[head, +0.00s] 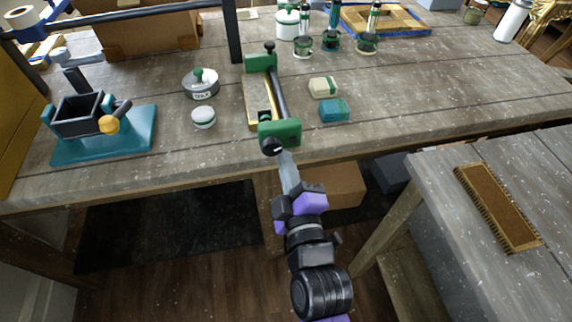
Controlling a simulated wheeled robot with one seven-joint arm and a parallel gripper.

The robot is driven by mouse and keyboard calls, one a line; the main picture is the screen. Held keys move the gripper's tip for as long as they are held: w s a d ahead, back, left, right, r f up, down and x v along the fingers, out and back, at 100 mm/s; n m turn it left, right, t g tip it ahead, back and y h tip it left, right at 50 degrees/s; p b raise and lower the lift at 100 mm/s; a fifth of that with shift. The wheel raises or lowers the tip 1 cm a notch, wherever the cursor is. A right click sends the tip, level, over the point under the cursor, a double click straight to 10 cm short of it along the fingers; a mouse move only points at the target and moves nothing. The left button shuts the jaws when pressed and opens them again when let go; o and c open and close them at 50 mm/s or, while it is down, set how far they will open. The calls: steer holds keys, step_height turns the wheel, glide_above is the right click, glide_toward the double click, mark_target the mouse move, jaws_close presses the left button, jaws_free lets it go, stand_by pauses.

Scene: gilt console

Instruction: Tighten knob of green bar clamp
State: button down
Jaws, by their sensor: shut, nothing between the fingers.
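The green bar clamp (280,131) lies on the wooden workbench, with green end blocks, a gold-coloured bar and a dark rod. One dark round knob (270,147) sits at its near end, at the bench's front edge. Another dark knob (269,46) tops the far end. My gripper (286,157) reaches up from below the front edge, its pale fingers shut with nothing between them. The fingertips are right beside the near knob; I cannot tell whether they touch it.
A teal soap-like block (334,109) and a cream block (323,87) lie right of the clamp. A lidded tin (201,84) and small round jar (203,117) stand left. A teal-based vise (103,133) is farther left. A second table with a brush (495,205) is at right.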

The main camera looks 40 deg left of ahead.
steer(key=b+v, duration=0.2)
steer(key=v, duration=0.4)
steer(key=shift+w, duration=0.1)
steer(key=w+a+m+p, duration=0.2)
steer(key=m+p, duration=0.1)
steer(key=w+a+m+p, duration=0.2)
steer(key=m+p, duration=0.1)
steer(key=shift+a, duration=0.15)
stand_by(1.0)
